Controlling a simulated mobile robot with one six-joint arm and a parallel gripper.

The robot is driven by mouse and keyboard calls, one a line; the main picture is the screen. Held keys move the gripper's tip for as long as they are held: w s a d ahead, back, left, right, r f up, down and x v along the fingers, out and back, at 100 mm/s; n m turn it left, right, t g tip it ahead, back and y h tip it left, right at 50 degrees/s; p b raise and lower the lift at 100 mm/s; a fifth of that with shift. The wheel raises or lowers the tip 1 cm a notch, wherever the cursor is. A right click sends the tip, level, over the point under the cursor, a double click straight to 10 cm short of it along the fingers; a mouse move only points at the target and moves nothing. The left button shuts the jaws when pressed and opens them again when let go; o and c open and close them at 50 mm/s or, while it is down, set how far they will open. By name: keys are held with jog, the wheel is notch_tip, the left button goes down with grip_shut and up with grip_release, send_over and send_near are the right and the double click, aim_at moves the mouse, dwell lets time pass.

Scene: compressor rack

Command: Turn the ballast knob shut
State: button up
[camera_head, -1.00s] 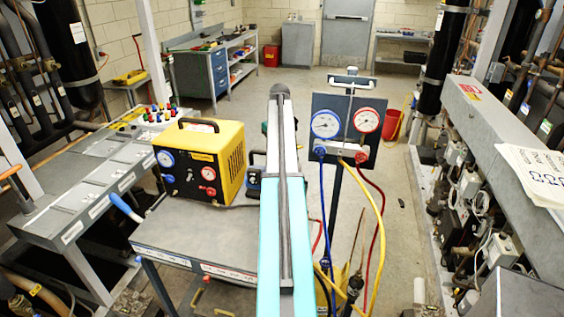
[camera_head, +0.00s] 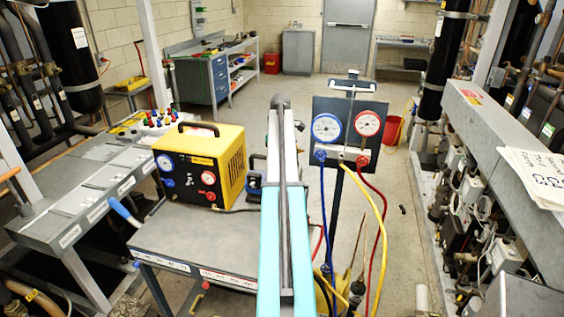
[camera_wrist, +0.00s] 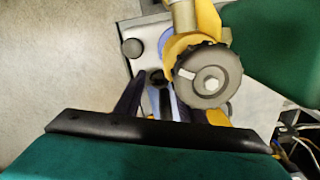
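In the wrist view a round grey ribbed knob (camera_wrist: 208,76) with a white pointer line and a bright centre screw sits on a yellow fitting (camera_wrist: 192,28). I take it for the ballast knob. My gripper (camera_wrist: 156,80) shows as two dark fingers rising from a black bar. They stand apart, with the knob just right of and beyond the right finger, not between them. I cannot tell whether that finger touches it. In the head view my teal arm hides the knob and most of a dark blue unit (camera_head: 254,185), and the gripper is not clearly visible.
A yellow machine with gauges (camera_head: 199,166) stands on the grey cart (camera_head: 195,232). Right of my arm, a gauge panel (camera_head: 346,127) carries blue, yellow and red hoses. Grey benches flank both sides. In the wrist view a green surface (camera_wrist: 275,45) lies right of the knob.

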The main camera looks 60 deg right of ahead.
jog(key=shift+n+p, duration=0.5)
jog(key=shift+n, duration=1.3)
jog(key=shift+s+d+f, duration=0.1)
jog(key=shift+s, duration=0.15)
